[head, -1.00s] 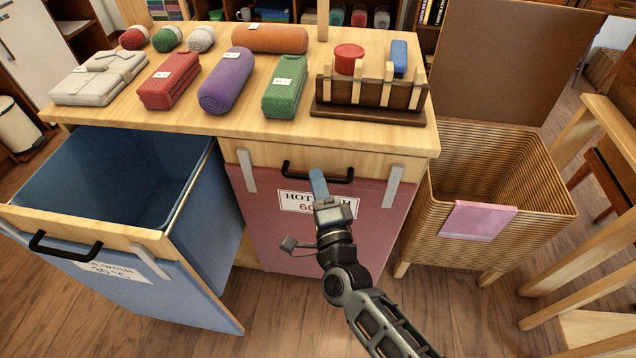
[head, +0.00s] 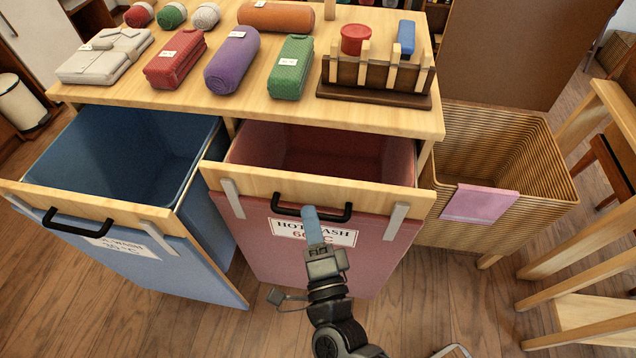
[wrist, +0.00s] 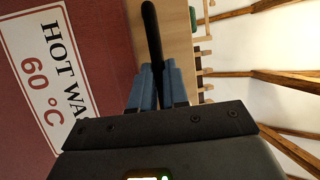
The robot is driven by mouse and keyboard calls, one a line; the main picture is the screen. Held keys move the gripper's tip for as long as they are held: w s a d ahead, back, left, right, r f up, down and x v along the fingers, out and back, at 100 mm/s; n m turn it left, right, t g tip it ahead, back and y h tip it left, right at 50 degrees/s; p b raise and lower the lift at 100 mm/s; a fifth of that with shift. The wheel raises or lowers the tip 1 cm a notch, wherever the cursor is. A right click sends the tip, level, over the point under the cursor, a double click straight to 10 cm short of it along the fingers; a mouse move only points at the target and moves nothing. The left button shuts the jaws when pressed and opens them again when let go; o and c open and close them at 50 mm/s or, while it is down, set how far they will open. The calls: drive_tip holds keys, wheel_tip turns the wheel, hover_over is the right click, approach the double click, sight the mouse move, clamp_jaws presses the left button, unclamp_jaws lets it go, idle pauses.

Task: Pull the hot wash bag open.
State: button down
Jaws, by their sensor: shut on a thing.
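The hot wash bag (head: 270,257) is a dark red bag with a wooden front rail, pulled well out from under the table in the head view. Its inside shows red and looks empty where I can see it. Its label (wrist: 42,75) reads "HOT WA… 60 °C" in the wrist view. The black bar handle (head: 285,210) is on the rail. My gripper (head: 311,213) is shut on this handle, with its blue fingers on either side of the bar (wrist: 152,35) in the wrist view.
The blue wash bag (head: 130,265) at the left is also pulled out. A wicker basket (head: 545,215) with a pink cloth (head: 479,203) stands at the right. The tabletop (head: 200,112) holds rolled and folded textiles and a wooden rack (head: 345,75). A wooden frame stands far right.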

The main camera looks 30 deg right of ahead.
drive_tip(key=s+a, duration=0.6)
drive_tip(key=s, duration=0.3)
drive_tip(key=shift+s+a+b, duration=0.15)
drive_tip(key=shift+a+b, duration=0.2)
drive_tip(key=shift+a, duration=0.05)
drive_tip(key=c, duration=1.1)
unclamp_jaws()
drive_tip(key=b+v, duration=0.1)
drive_tip(key=v, duration=0.6)
drive_tip(key=shift+s+a+f, duration=0.1)
drive_tip(key=shift+s, duration=0.25)
